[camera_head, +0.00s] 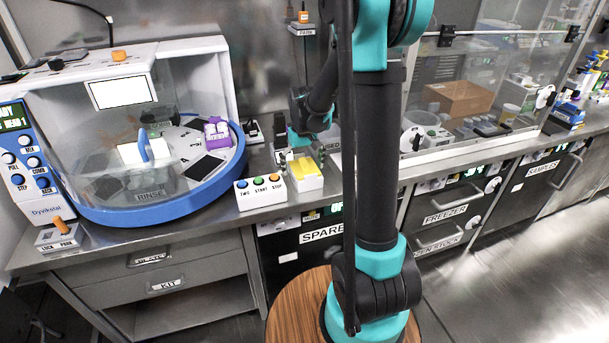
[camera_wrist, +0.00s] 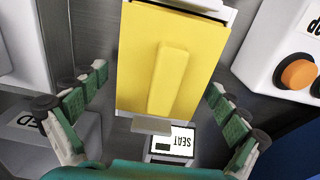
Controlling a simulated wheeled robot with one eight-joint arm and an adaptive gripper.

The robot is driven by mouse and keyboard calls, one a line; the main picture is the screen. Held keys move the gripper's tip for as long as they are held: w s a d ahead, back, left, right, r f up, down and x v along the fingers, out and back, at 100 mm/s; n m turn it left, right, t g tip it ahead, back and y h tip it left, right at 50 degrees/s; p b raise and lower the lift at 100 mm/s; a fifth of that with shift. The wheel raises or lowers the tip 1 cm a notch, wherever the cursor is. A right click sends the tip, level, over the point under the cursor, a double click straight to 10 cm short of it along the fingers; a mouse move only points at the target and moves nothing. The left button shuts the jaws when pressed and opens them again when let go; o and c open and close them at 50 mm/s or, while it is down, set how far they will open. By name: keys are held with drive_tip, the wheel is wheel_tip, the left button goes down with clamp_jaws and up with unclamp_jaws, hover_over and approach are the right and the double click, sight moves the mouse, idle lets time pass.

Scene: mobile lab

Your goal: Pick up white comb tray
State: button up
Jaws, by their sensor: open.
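A yellow block with a raised ridge (camera_wrist: 150,60) fills the middle of the wrist view, with a white edge at its top. In the head view the same yellow piece (camera_head: 306,176) sits on a white base on the bench, right of the button box. My gripper (camera_wrist: 158,82) is open, its green-padded fingers on either side of the yellow block and apart from it. In the head view my gripper (camera_head: 302,158) is just above the block. No thing is clearly a white comb tray; a white piece with a blue handle (camera_head: 145,151) stands inside the round machine.
A purple rack (camera_head: 217,132) sits in the blue-rimmed machine (camera_head: 150,213).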

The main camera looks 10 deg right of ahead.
drive_tip(key=c, duration=1.3)
drive_tip(key=shift+o, duration=0.2)
drive_tip(key=shift+r, duration=0.1)
